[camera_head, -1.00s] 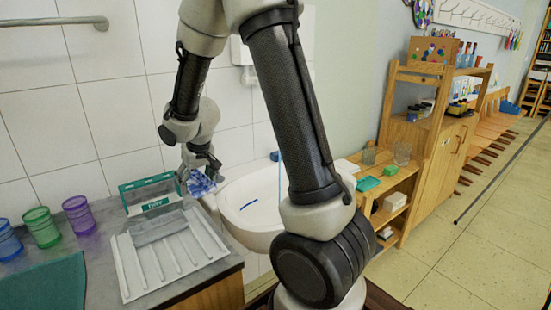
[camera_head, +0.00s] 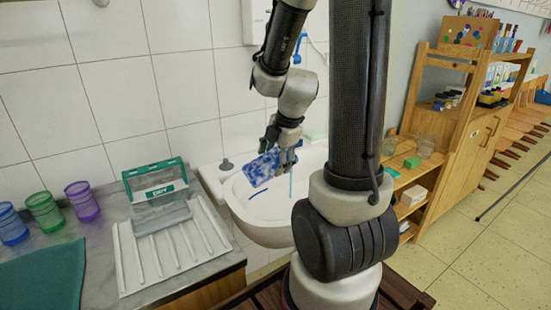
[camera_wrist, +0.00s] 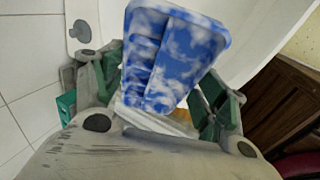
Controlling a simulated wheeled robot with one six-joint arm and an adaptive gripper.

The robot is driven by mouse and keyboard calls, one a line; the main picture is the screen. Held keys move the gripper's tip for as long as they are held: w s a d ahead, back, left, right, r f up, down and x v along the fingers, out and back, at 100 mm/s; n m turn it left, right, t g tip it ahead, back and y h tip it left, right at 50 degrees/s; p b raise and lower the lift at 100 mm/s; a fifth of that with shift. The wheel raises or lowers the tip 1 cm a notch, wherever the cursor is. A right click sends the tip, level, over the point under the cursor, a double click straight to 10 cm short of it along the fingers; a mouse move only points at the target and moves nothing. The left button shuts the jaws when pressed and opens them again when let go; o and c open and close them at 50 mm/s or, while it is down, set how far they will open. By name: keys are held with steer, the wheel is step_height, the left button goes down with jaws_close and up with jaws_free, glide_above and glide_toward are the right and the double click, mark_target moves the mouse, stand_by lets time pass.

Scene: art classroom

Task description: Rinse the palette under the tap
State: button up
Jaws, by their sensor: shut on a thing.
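My gripper (camera_head: 284,146) is shut on the palette (camera_head: 262,170), a blue slab with white blotches. It holds the palette tilted over the left part of the white sink basin (camera_head: 240,213). In the wrist view the palette (camera_wrist: 178,55) shows wells and dividers, and its near edge sits between the fingers of my gripper (camera_wrist: 160,105). A thin light-blue stream (camera_head: 290,186) shows just right of the palette, below my gripper; I cannot tell whether they touch. A blue tap part (camera_head: 298,47) shows on the wall behind my arm; the spout is hidden.
Left of the sink, a white draining rack (camera_head: 135,268) and a green-and-grey box (camera_head: 157,184) stand on the grey counter (camera_head: 88,227). Several coloured cups stand further left. A wooden shelf (camera_head: 447,110) with glass jars is on the right. A grey knob (camera_head: 226,165) sits on the sink's rim.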

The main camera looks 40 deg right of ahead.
steer(key=shift+d, duration=0.2)
steer(key=w+d+f, duration=0.2)
steer(key=w+d, duration=0.7)
steer(key=shift+w+d+f, duration=0.3)
steer(key=shift+d+f, duration=0.05)
steer(key=shift+f, duration=0.05)
steer(key=shift+s+d, duration=0.15)
stand_by(0.7)
steer(key=shift+s+d, duration=0.25)
steer(key=shift+s, duration=0.05)
steer(key=shift+w+r, duration=0.1)
steer(key=shift+w+a, duration=0.35)
steer(key=shift+w, duration=0.05)
steer(key=shift+s+d, duration=0.1)
steer(key=shift+s+d, duration=0.25)
steer(key=shift+s, duration=0.15)
